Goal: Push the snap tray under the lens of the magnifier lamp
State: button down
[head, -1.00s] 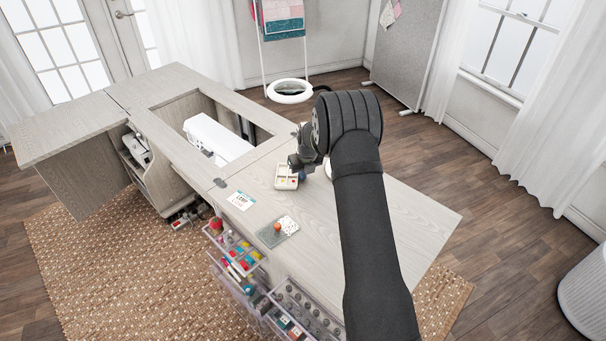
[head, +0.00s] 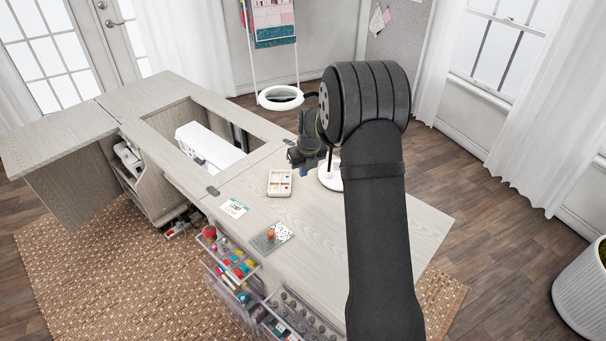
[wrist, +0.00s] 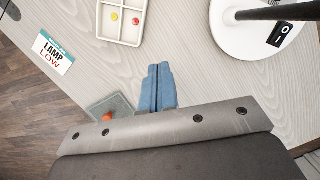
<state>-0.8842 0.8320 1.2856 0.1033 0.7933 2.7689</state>
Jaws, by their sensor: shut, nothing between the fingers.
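The snap tray (head: 279,184), a cream box with small compartments, lies on the cabinet top, left of the magnifier lamp's white base (head: 329,178). It also shows at the top of the wrist view (wrist: 122,31), with a yellow and a red snap visible inside. The lamp's white ring lens (head: 281,104) shows high above in the head view; the dark arm partly hides the stem. My gripper (head: 303,171) is apart from the tray, to its right in the head view. In the wrist view its blue fingers (wrist: 157,70) are together and empty, below the tray's right side.
A grey mat with a red-orange object (head: 271,235) lies nearer the front edge. The sewing machine (head: 205,145) sits in the recess behind. Bare tabletop surrounds the tray.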

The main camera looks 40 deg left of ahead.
jog(key=c, duration=1.6)
grip_release()
jog(key=o, duration=0.3)
jog(key=shift+s+n, duration=0.15)
jog(key=shift+n, duration=0.35)
jog(key=o, duration=0.8)
jog(key=n, duration=0.2)
jog(key=s, duration=0.1)
jog(key=shift+a+r+n, duration=0.25)
jog(key=shift+r+n, duration=0.1)
jog(key=shift+n, duration=0.05)
jog(key=o, duration=0.3)
jog(key=shift+s+a+r+n+t, duration=0.1)
jog(key=shift+s+r+n+t, duration=0.15)
jog(key=shift+n, duration=0.65)
jog(key=shift+o, duration=0.6)
jog(key=n, duration=0.2)
jog(key=s+n, duration=0.1)
jog(key=shift+s+a+r+n, duration=0.1)
jog(key=shift+a+r+n, duration=0.1)
jog(key=shift+r+n, duration=0.2)
jog(key=s+a+r+n+t, duration=0.1)
jog(key=s+r+n, duration=0.1)
jog(key=n, duration=0.8)
jog(key=s+a+r+n+t, duration=0.1)
jog(key=s+n, duration=0.3)
jog(key=n, duration=0.7)
jog(key=shift+s+r, duration=0.2)
jog(key=shift+r, duration=0.4)
